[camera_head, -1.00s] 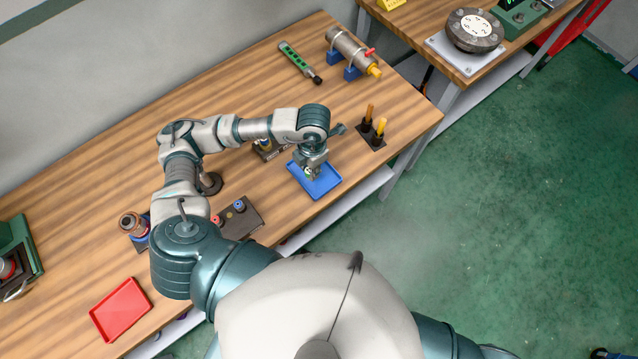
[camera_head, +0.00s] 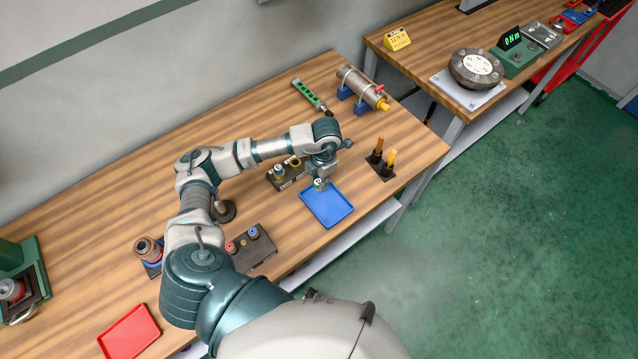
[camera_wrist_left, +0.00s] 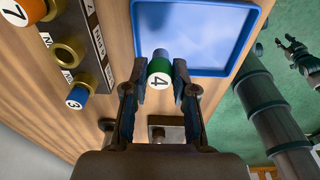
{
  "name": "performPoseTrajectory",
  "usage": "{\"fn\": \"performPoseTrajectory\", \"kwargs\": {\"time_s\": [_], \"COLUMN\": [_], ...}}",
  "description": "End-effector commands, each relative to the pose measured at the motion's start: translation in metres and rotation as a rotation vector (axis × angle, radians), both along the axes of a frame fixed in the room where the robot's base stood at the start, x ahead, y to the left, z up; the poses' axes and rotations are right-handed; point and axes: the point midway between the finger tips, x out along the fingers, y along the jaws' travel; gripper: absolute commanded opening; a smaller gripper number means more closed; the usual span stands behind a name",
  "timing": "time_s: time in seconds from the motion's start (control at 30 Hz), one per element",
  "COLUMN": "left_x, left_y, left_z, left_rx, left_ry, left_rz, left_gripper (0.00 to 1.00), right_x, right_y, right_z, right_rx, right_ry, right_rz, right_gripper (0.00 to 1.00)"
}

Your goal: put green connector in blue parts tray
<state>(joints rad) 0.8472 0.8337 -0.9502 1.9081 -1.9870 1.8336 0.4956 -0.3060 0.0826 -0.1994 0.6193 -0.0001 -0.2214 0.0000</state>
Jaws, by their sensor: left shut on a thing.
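My left gripper (camera_head: 319,184) is shut on the green connector, at the far-left edge of the blue parts tray (camera_head: 333,212) in the head view.
A dark block (camera_head: 288,172) with numbered fittings stands just left of the tray. Two upright tools (camera_head: 382,158) stand to its right. A red tray (camera_head: 130,333) and another block (camera_head: 252,249) lie nearer. The table edge is close to the blue tray.

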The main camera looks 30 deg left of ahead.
Motion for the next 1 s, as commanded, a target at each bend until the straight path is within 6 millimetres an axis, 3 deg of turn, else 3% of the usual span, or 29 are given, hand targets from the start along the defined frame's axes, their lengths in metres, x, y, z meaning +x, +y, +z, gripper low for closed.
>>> {"fn": "performPoseTrajectory", "kwargs": {"time_s": [0.13,0.37,0.67,0.7,0.77,1.0], "left_x": [0.003,0.003,0.003,0.003,0.003,0.003], "left_y": [0.003,0.002,0.003,0.003,0.003,0.003], "left_z": [-0.006,-0.035,-0.039,-0.038,-0.038,-0.038], "left_rx": [-0.001,0.0,0.0,0.0,0.0,0.0], "left_ry": [0.001,0.001,0.0,0.0,0.0,0.0], "left_rz": [0.0,0.0,0.0,0.0,0.0,0.0], "left_gripper": [0.0,0.0,0.0,0.36,0.51,0.52], "right_x": [-0.002,0.005,0.006,0.006,0.007,0.007], "right_y": [0.0,0.0,0.002,0.002,0.003,0.006], "right_z": [0.001,0.006,0.003,0.004,0.004,0.004], "right_rx": [-0.001,0.0,0.002,0.003,0.004,0.007], "right_ry": [0.003,-0.006,-0.01,-0.01,-0.009,-0.01], "right_rz": [0.0,0.0,-0.001,-0.001,-0.001,-0.001], "right_gripper": [0.4,0.4,0.4,0.4,0.4,0.4]}}
